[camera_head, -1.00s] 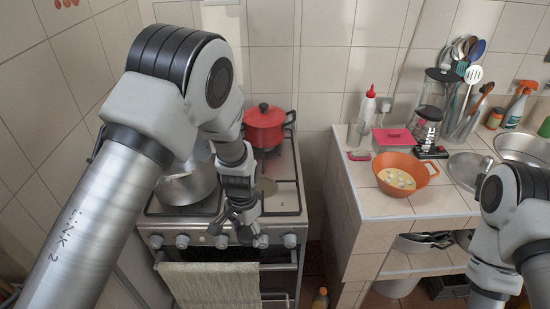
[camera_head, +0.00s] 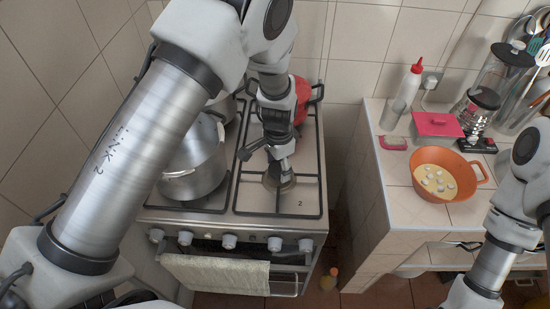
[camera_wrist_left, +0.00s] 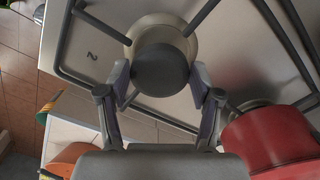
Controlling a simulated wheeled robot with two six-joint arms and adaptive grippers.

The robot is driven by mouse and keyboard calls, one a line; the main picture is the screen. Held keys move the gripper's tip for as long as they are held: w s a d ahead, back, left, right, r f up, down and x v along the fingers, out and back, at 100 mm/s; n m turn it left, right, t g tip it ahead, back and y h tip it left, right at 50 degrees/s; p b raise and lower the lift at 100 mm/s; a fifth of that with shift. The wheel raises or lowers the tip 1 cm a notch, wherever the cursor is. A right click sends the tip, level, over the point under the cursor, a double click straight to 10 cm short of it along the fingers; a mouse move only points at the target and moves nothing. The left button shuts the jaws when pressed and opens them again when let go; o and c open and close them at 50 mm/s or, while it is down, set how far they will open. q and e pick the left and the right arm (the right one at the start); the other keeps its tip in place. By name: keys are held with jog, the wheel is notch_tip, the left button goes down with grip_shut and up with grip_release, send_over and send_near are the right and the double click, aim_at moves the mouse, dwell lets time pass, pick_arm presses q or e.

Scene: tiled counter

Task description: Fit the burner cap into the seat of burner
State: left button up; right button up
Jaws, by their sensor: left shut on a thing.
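My left gripper (camera_head: 277,160) is over the front right burner of the stove. In the left wrist view its two fingers (camera_wrist_left: 160,84) are shut on the burner cap (camera_wrist_left: 160,71), a dark grey disc. The burner seat (camera_wrist_left: 163,25) is a pale round base behind the cap, which covers part of it. The seat also shows in the head view (camera_head: 279,184), beneath the gripper. I cannot tell whether the cap touches the seat. My right gripper is outside the views.
A steel pot (camera_head: 193,165) stands left of the gripper, and a red pot (camera_head: 300,103) stands close behind it. Black grate bars (camera_head: 310,178) surround the burner. An orange bowl (camera_head: 433,181) sits on the tiled counter at right.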

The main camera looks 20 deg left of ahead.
aim_at(278, 168)
pick_arm(q)
notch_tip(278, 168, down, 4)
jog(key=b, duration=0.3)
jog(key=shift+w, duration=0.1)
jog(key=shift+w+r, duration=0.1)
jog(key=shift+r, duration=0.1)
jog(key=shift+c, duration=0.5)
jog(key=o, duration=1.1)
jog(key=shift+o, duration=0.9)
jog(key=shift+f, duration=0.2)
